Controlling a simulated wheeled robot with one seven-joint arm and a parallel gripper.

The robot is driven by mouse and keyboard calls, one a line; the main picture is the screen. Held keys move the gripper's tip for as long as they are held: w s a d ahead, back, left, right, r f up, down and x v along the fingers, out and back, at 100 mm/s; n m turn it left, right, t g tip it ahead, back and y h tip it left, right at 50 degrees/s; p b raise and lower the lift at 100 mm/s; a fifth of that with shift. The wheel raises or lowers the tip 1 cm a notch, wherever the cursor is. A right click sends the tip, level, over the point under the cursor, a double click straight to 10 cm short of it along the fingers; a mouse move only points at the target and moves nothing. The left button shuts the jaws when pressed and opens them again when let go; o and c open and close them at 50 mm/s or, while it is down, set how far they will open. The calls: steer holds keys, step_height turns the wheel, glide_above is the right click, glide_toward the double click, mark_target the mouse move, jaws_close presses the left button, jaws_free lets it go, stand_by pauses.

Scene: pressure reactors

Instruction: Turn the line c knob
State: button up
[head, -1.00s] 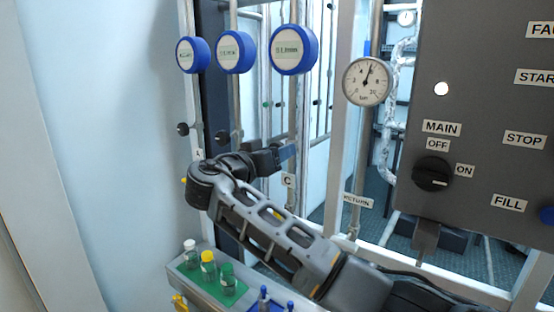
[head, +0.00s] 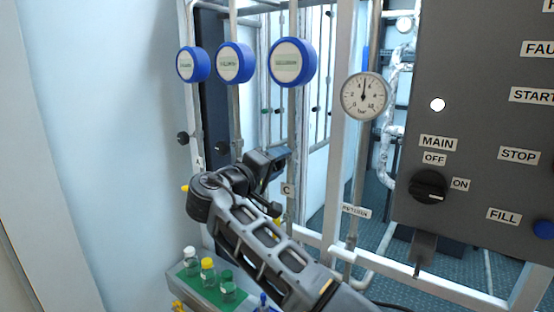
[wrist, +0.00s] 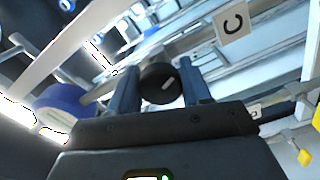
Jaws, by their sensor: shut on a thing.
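The line C knob (wrist: 160,84) is black and round with a pale mark, in the middle of the wrist view. The white C label (wrist: 232,24) is just above and to its right; it also shows in the head view (head: 287,189) on the line's pipe. My gripper (wrist: 160,88) has one finger on each side of the knob and is shut on it. In the head view my gripper (head: 268,162) is at the C pipe, and it and my arm hide the knob. The pale mark lies slanted in the wrist view.
Blue round gauges (head: 235,63) stand above my gripper. Black knobs (head: 183,138) are on the pipes at left. A dial gauge (head: 364,96) and dark control panel (head: 480,130) are at right. Capped bottles (head: 208,270) stand below my arm at left.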

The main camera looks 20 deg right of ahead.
steer(key=n, duration=0.4)
steer(key=shift+a+n, duration=0.1)
steer(key=shift+n, duration=0.2)
steer(key=shift+n+p, duration=0.3)
steer(key=shift+n, duration=2.3)
steer(key=o, duration=1)
steer(key=shift+o, duration=0.2)
steer(key=b+v, duration=0.2)
steer(key=v, duration=0.5)
steer(key=shift+s+a, duration=0.25)
